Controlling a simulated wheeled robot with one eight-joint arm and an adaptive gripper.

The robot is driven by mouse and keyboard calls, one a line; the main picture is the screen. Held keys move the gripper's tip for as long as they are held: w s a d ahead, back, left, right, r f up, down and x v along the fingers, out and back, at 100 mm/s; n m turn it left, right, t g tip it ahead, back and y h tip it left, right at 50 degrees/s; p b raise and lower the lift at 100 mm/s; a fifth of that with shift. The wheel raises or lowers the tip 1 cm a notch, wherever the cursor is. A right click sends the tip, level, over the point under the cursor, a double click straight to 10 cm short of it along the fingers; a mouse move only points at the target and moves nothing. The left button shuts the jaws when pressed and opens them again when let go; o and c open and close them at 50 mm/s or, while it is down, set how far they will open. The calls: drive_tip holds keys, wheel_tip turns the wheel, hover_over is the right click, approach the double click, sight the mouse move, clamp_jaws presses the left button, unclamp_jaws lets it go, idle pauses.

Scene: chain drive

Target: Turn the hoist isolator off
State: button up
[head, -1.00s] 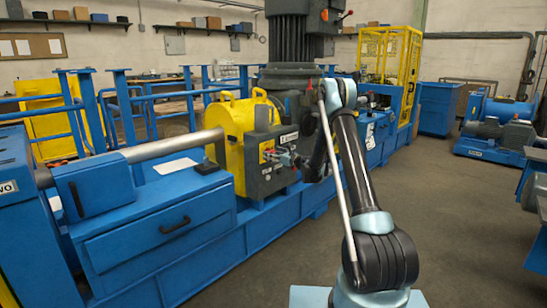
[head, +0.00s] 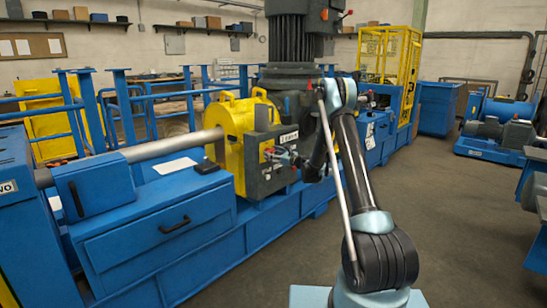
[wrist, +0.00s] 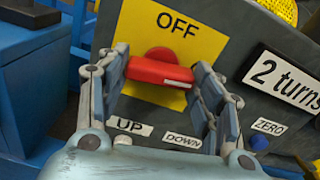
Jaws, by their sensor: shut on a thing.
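The hoist isolator is a red handle (wrist: 160,73) on a yellow plate (wrist: 205,42) marked OFF, on the grey control panel (wrist: 232,58). In the wrist view the handle lies nearly level across the picture, tilted slightly down to the right. My gripper (wrist: 163,66) is shut on it, with one finger at each end. In the head view my gripper (head: 284,158) is at the front of the grey control box (head: 252,178), and the handle is small and partly hidden there.
Below the isolator are UP (wrist: 130,126) and DOWN (wrist: 182,139) labels, with a blue ZERO button (wrist: 259,142) at the right. A "2 turns" sign (wrist: 287,80) is beside it. A yellow guard (head: 234,120) adjoins the box. The floor (head: 440,220) at right is clear.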

drive_tip(key=shift+s+a+n, duration=0.1)
drive_tip(key=shift+n, duration=3.9)
drive_tip(key=shift+s+a+n, duration=0.1)
drive_tip(key=shift+n, duration=3.9)
drive_tip(key=shift+w+n, duration=0.1)
drive_tip(key=shift+n, duration=0.2)
drive_tip(key=o, duration=1.1)
drive_tip(key=shift+c, duration=0.2)
drive_tip(key=shift+w+d, duration=0.1)
